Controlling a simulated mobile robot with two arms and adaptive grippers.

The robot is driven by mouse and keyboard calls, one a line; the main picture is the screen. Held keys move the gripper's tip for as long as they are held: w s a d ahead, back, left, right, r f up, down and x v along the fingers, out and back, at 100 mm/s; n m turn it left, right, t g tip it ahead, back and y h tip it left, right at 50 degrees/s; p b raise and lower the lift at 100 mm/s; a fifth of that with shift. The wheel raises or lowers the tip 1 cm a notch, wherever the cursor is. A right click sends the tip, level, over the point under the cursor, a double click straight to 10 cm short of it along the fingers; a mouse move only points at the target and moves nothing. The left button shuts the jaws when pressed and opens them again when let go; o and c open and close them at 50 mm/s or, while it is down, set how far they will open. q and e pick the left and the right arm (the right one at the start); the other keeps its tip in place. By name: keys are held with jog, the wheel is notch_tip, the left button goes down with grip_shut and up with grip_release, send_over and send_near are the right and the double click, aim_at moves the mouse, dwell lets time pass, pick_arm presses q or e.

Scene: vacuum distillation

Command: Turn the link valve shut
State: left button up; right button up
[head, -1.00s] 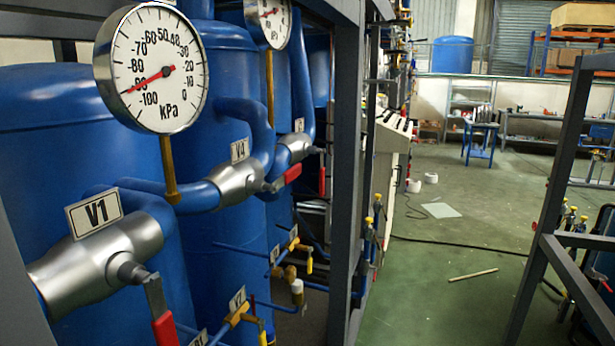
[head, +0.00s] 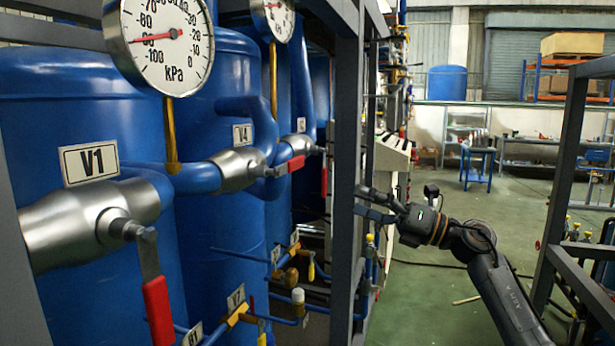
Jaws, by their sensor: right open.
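No label in view says "link". The silver valve marked V4 (head: 238,168) sits on the blue pipe between the tanks. Its red lever (head: 296,163) points right, near level and slightly raised. The silver valve marked V1 (head: 92,217) is in the left foreground, its red lever (head: 158,310) hanging down. A third silver valve (head: 297,145) is behind V4, with a red lever (head: 324,181) hanging down. My right gripper (head: 362,202) is open and empty, fingers pointing left, by the grey frame post, to the right of and below the V4 lever. My left gripper is out of view.
The grey frame post (head: 346,120) stands between the valves and my right arm. A pressure gauge (head: 160,42) on a brass stem is at upper left, another (head: 273,15) behind it. Small yellow-handled valves (head: 236,315) sit below. A second grey frame (head: 565,150) is at right.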

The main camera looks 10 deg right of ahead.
aim_at(298, 158)
jog(key=s+r+n+g+h+b, duration=0.2)
jog(key=s+r+n, duration=0.6)
jog(key=s+r, duration=0.1)
jog(key=p+x, duration=0.4)
jog(key=x, duration=0.9)
jog(key=shift+w+a, duration=0.25)
jog(key=shift+s+d, duration=0.1)
jog(key=c, duration=1.7)
